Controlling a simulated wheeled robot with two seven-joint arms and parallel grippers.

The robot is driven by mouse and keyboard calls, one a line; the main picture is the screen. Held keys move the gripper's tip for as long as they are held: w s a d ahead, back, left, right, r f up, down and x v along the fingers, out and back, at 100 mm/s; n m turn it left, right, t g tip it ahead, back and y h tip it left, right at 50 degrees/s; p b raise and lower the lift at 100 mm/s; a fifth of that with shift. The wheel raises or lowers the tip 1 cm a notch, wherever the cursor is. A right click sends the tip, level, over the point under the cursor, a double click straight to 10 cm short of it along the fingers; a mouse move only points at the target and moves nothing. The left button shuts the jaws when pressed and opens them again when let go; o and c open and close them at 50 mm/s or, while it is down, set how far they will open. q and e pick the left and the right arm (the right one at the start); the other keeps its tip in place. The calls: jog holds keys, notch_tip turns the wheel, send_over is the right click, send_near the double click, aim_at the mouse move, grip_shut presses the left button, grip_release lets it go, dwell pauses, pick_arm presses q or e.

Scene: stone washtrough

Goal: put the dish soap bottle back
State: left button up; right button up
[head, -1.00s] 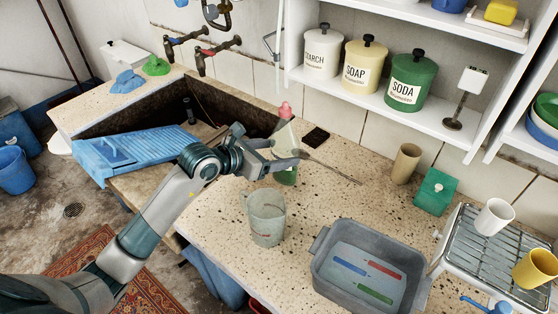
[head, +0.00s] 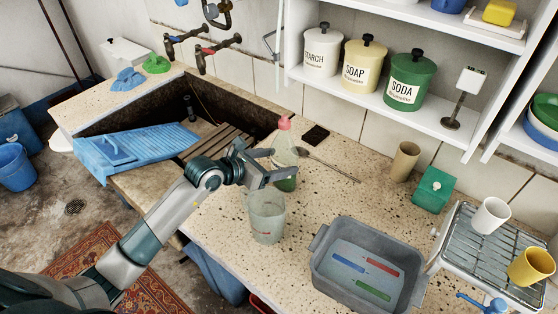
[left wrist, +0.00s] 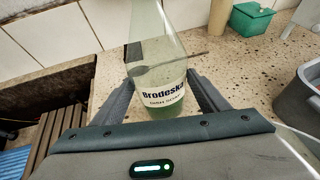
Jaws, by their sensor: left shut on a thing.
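The dish soap bottle (head: 284,157) is clear, with green liquid low inside and a pink cap. It stands roughly upright over the speckled counter, right of the sink. My left gripper (head: 281,164) is shut on it, one finger on each side of its lower body. In the left wrist view the bottle (left wrist: 160,92) is between the fingers, its "Brodeska" label facing the camera and its top cut off by the frame. Whether its base touches the counter I cannot tell. My right gripper is not in view.
A clear jug (head: 266,217) stands close in front of the bottle. A long spoon (head: 330,165) lies behind it. A dark sponge-like pad (head: 315,135) is near the wall. A grey basin (head: 368,268) stands at the right. The shelf (head: 420,118) with jars overhangs the back.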

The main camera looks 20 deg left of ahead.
pick_arm(q)
jog(key=shift+f, duration=0.1)
jog(key=o, duration=1.3)
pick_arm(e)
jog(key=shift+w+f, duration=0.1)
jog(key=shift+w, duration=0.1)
pick_arm(q)
jog(key=shift+r, duration=0.2)
jog(key=shift+s+a, duration=0.15)
jog(key=shift+s, duration=0.05)
jog(key=shift+b+v, duration=1.4)
jog(key=shift+v, duration=4.35)
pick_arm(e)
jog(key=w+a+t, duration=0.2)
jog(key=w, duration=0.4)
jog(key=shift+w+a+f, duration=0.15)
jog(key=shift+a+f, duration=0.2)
